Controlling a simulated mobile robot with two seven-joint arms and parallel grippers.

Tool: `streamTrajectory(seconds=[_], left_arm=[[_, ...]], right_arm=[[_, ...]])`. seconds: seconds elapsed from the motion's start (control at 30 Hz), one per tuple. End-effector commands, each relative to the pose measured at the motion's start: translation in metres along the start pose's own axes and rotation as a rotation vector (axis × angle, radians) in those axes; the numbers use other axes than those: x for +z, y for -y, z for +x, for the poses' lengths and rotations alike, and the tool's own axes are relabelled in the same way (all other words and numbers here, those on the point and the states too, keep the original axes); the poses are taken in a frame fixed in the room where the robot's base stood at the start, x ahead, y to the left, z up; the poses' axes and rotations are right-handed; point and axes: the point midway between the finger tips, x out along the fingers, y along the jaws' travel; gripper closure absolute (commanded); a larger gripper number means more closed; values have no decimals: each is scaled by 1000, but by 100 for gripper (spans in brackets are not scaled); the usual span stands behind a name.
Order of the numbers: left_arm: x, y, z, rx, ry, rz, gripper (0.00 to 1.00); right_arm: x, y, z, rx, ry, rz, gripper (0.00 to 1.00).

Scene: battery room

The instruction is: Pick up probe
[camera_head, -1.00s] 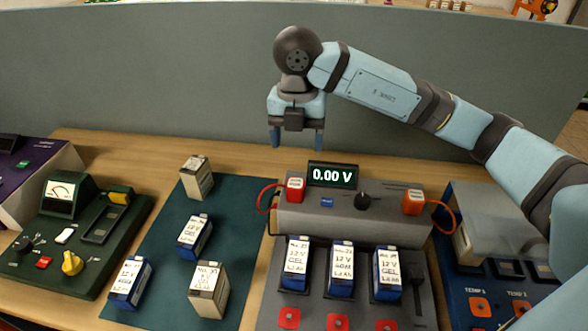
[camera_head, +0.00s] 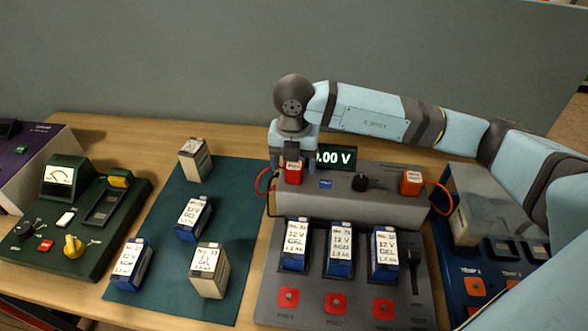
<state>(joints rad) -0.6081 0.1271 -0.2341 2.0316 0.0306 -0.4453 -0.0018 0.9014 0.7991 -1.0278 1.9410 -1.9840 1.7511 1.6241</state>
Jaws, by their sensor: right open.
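A red probe (camera_head: 293,175) with a red lead stands at the left end of the grey tester's top (camera_head: 330,205). An orange probe (camera_head: 411,184) with an orange lead stands at its right end. My right gripper (camera_head: 292,163) points down over the red probe, open, with a finger on each side of it. I cannot tell whether the fingers touch it. The gripper partly hides the probe's upper part and the left edge of the display (camera_head: 336,157), which reads "0.00 V" in part. My left gripper is not in view.
Three batteries (camera_head: 339,250) stand in the tester's front slots. Several batteries (camera_head: 194,218) stand on the green mat (camera_head: 160,225). A green meter box (camera_head: 110,230) is at left, and a blue unit with a clear cover (camera_head: 490,205) is at right. A grey partition (camera_head: 180,60) rises behind.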

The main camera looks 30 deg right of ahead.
Motion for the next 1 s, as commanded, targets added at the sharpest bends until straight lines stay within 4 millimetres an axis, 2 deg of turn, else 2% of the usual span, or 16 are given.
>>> streamTrajectory(seconds=[0.13,0.37,0.5,0.6,1.0], left_arm=[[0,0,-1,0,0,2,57],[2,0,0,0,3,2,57],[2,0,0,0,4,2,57],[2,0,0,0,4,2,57],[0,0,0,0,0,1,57]], right_arm=[[0,0,18,0,-1,1,28],[0,0,20,0,0,0,30],[0,0,19,0,0,0,62],[0,0,19,0,0,0,82],[0,0,13,2,0,0,82]])
